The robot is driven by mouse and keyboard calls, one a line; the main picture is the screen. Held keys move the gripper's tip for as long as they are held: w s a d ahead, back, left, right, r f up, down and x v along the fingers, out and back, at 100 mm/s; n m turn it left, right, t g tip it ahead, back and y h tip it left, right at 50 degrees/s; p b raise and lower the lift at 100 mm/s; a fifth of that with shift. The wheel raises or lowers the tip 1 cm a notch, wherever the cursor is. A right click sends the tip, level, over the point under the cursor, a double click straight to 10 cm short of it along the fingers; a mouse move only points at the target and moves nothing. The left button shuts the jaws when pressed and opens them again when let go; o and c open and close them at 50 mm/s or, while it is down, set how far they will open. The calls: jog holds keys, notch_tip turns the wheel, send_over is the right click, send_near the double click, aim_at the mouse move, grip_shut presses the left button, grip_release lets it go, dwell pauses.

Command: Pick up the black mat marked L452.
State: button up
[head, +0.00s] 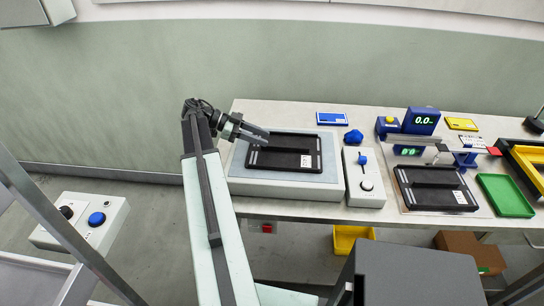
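Two black mats with raised rims and small white labels show in the head view. One black mat (287,163) lies on the grey top of a white platform (285,188) at the left of the bench. The other black mat (421,198) lies on the bench under a small blue-and-grey gantry. The labels are too small to read, so I cannot tell which is L452. My gripper (266,136) is at the far left corner of the left mat, pointing right. It overlaps the mat's edge in the picture; I cannot tell whether they touch or whether the fingers are apart.
A white control box (363,188) with a blue knob stands right of the platform. A blue display box (421,119), a green tray (506,195) and a yellow frame (528,166) are farther right. A blue lump (353,137) lies behind the control box. A yellow bin (347,240) is below the bench.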

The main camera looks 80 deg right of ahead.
aim_at(285, 149)
jog(key=shift+s, duration=0.1)
jog(key=b+x, duration=0.1)
jog(key=x, duration=0.1)
jog(key=b+x, duration=0.1)
jog(key=x, duration=0.2)
jog(key=b+x, duration=0.1)
jog(key=x, duration=0.1)
jog(key=shift+s+f+b, duration=0.1)
jog(key=shift+f+b, duration=0.2)
jog(key=shift+f, duration=0.15)
jog(key=shift+s+d, duration=0.15)
jog(key=shift+s, duration=0.05)
grip_shut()
jog(key=shift+r, duration=0.1)
dwell(0.8)
